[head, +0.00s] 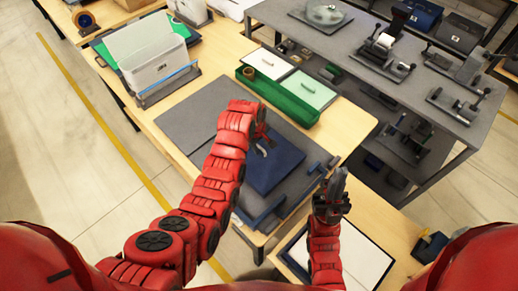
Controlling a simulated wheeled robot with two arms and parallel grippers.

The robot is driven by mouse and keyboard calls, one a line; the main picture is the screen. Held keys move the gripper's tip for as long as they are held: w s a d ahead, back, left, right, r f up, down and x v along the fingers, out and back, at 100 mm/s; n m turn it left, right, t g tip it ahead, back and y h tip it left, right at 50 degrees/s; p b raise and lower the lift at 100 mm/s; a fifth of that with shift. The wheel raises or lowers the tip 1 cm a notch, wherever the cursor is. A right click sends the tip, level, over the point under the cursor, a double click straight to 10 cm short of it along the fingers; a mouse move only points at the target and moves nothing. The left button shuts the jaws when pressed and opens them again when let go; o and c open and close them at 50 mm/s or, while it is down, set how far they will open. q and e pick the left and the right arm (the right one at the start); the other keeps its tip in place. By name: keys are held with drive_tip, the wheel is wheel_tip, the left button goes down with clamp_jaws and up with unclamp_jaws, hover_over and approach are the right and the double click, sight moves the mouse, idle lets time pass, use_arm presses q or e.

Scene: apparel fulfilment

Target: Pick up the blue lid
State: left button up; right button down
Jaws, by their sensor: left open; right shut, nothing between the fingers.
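A dark blue flat piece (283,168), which looks like the blue lid, lies on the dark grey mat (187,122) on the wooden table. My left gripper (262,146) is over its upper left part, and my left arm hides some of its left side. The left gripper is open. I cannot tell whether its fingers touch the blue piece. My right gripper (338,184) is shut and empty, pointing up the picture, to the right of the blue piece and apart from it.
A green tray (290,103) and two flat boards, white (268,62) and pale green (306,89), lie beyond the mat. A clear bin (155,70) stands at the upper left. A grey bench (335,44) with devices stands at the right. A white-topped board (360,258) lies below my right gripper.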

use_arm(q)
drive_tip(key=shift+w+d+f, duration=0.15)
drive_tip(key=shift+f, duration=0.95)
clamp_jaws()
